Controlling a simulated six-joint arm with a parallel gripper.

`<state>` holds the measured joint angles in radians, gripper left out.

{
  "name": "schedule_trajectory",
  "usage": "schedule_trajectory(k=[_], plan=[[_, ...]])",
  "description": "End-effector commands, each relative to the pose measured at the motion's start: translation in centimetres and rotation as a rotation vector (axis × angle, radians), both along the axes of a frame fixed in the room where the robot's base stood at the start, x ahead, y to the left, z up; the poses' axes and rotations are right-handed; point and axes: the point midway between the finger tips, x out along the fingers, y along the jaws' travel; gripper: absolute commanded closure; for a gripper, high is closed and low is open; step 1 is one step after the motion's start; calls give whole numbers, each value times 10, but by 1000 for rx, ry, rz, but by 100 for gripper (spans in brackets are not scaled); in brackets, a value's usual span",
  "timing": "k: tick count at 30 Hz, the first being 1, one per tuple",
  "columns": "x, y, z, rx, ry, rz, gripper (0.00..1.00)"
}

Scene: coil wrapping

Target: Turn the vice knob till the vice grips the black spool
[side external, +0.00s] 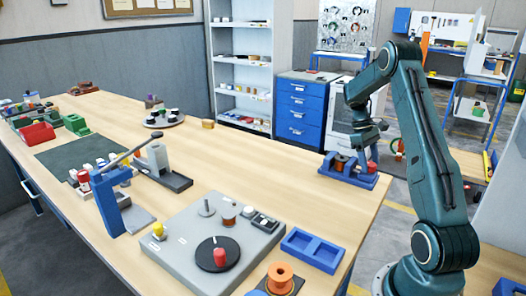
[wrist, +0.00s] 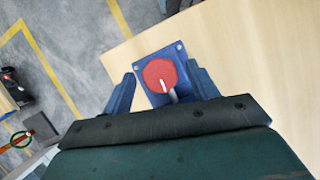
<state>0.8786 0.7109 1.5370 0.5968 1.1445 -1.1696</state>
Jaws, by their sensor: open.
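The blue vice (side external: 338,176) stands near the far right edge of the wooden table. A spool with copper-coloured winding (side external: 345,163) sits upright in it; its dark parts are too small to make out. The red vice knob (side external: 372,167) is at the vice's right end, just below my gripper (side external: 366,150). In the wrist view the round red knob (wrist: 158,72) with its white mark lies between the fingers of my gripper (wrist: 161,76). The fingers are open, one on each side, with gaps to the knob. The spool is hidden in the wrist view.
An orange spool (side external: 280,278) is at the front edge. A blue drawer cabinet (side external: 303,108) stands behind.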

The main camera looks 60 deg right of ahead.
Motion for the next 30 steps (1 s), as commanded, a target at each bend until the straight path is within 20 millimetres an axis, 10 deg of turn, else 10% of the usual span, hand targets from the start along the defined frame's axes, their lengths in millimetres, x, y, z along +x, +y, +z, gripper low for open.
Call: schedule_trajectory(k=[30], plan=[[-1,6,0,0,0,897,41]])
